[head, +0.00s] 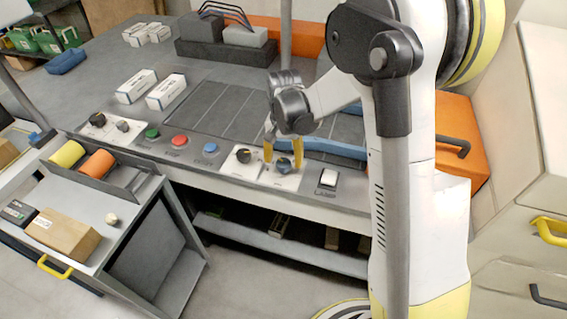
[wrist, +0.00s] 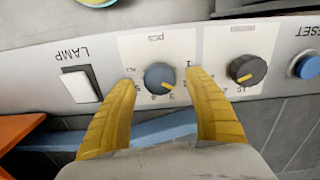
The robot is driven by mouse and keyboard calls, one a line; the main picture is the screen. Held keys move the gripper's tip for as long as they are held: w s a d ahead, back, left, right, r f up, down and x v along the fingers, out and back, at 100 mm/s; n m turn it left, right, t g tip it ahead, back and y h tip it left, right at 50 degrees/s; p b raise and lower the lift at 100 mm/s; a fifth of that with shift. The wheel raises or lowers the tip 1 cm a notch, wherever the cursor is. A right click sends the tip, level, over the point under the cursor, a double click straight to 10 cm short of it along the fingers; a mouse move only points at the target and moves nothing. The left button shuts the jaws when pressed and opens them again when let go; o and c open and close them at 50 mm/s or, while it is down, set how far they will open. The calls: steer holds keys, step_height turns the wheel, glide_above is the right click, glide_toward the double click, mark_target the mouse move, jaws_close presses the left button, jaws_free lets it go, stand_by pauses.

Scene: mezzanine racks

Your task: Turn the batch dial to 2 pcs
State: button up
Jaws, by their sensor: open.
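The batch dial is a dark blue-grey round knob (wrist: 160,78) on a white plate marked "pcs", with a yellow pointer. In the wrist view the pointer aims down and right, close to the mark that looks like 3; the mark 1 is higher on the right, and a 2 cannot be made out, perhaps behind the finger. The dial also shows in the head view (head: 284,164). My gripper (head: 283,153) is open, its yellow fingers on either side of the dial. In the wrist view my gripper (wrist: 162,80) shows gaps between both fingers and the knob.
A black dial (wrist: 248,70) sits close beside one finger. A white LAMP switch (wrist: 80,85) and a blue RESET button (wrist: 307,66) flank the dials. A blue bar (head: 325,148) lies just behind the dial panel. White boxes (head: 166,92) stand farther back.

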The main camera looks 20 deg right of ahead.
mark_target(284, 163)
step_height(284, 163, up, 10)
steer(key=shift+r, duration=0.15)
stand_by(0.4)
steer(key=shift+s, duration=0.1)
steer(key=s+r+n+t, duration=0.3)
steer(key=s, duration=0.7)
steer(key=s+r+n+t, duration=0.3)
steer(key=s+t, duration=0.1)
steer(key=s, duration=0.6)
steer(key=shift+r, duration=0.4)
